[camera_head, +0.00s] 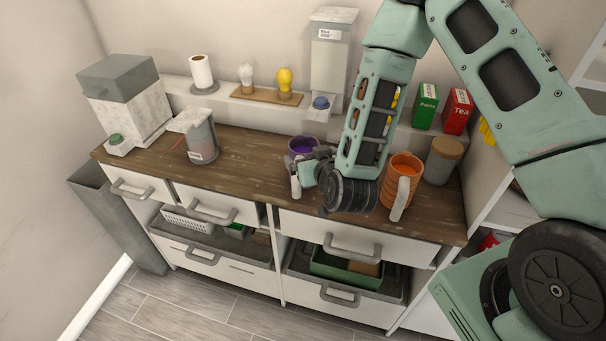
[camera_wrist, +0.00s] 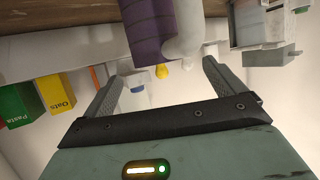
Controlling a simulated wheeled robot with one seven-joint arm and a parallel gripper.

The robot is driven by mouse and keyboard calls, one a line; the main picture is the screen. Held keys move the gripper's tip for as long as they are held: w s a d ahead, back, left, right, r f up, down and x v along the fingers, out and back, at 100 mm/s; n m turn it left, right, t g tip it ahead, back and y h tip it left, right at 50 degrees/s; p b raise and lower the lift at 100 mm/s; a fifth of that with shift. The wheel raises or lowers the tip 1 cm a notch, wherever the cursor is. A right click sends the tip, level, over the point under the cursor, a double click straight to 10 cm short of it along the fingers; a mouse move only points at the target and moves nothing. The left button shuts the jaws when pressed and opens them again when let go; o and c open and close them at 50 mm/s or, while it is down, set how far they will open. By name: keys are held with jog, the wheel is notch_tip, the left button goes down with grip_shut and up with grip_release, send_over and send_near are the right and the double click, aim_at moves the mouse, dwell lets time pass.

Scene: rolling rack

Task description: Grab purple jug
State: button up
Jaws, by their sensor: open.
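The purple jug (camera_head: 302,145) stands on the wooden counter, partly hidden behind my gripper (camera_head: 312,168) in the head view. Its purple ribbed body (camera_wrist: 150,30) and pale handle (camera_wrist: 187,35) show at the top of the wrist view, which appears upside down. In that view the two fingers of my gripper (camera_wrist: 163,70) are spread apart, with the jug's body and handle just beyond the fingertips and between their lines. Nothing is held. Whether a finger touches the jug cannot be told.
An orange jug (camera_head: 402,168) with a pale handle stands right of my wrist, near a wooden-lidded jar (camera_head: 443,160). A grey canister (camera_head: 201,145) stands to the left. A grey-white dispenser (camera_head: 328,60) and a shelf are behind. The counter's front middle is clear.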

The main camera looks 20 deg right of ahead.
aim_at(307, 150)
jog(key=shift+p+x, duration=1.45)
jog(key=shift+x, duration=1.35)
jog(key=shift+d, duration=0.15)
jog(key=c, duration=1.6)
